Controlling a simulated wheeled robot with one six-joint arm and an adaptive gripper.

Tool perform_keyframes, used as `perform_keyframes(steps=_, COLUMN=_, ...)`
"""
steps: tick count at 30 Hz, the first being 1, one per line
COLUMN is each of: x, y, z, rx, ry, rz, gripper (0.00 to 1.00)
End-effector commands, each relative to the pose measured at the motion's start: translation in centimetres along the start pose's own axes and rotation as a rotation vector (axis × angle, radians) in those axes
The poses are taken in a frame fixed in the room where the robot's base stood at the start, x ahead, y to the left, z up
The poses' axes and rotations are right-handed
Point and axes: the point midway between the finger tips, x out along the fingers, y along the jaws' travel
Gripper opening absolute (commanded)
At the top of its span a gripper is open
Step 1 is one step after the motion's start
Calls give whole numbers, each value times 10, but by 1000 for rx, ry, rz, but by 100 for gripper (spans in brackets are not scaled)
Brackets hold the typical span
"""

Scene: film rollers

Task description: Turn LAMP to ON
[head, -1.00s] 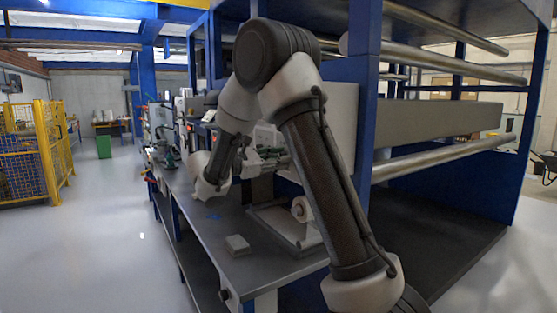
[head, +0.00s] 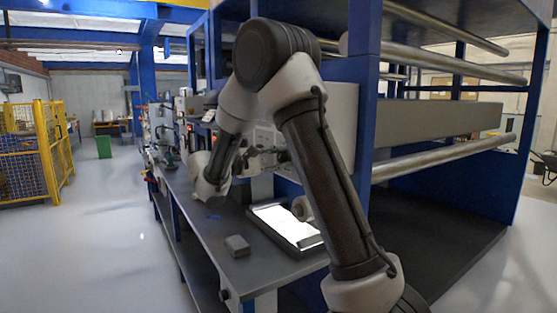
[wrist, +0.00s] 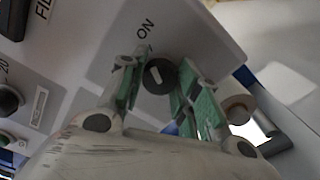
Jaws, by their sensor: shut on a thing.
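The LAMP switch is a dark round knob (wrist: 162,76) with a white pointer mark, on a light grey panel (wrist: 190,30) in the wrist view. The pointer is turned roughly toward the printed ON label (wrist: 146,28). My gripper (wrist: 157,86), with green finger pads, is shut on the knob, one finger on each side. The head view shows my gripper (head: 264,157) small at the machine's front panel, with the knob hidden there. A flat light panel (head: 277,219) on the bench glows bright white.
A grey block (head: 237,246) lies on the dark bench (head: 205,228) left of the light panel. A white roller (head: 302,208) sits at the light panel's right side, partly behind my arm. Blue frame posts and long metal rollers (head: 450,158) stand at right. Open floor lies at left.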

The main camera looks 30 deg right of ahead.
Motion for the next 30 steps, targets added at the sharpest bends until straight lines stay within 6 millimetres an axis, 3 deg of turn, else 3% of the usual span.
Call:
perform_keyframes(steps=17, x=0, y=-1, z=0, rx=29, ry=-1, rz=-1, gripper=8)
perform_keyframes(steps=18, x=0, y=-1, z=0, rx=29, ry=-1, rz=-1, gripper=39)
perform_keyframes(steps=21, x=0, y=-1, z=0, rx=29, ry=-1, rz=-1, gripper=54)
perform_keyframes(steps=30, x=-1, y=0, z=0, rx=29, ry=0, rz=0, gripper=54)
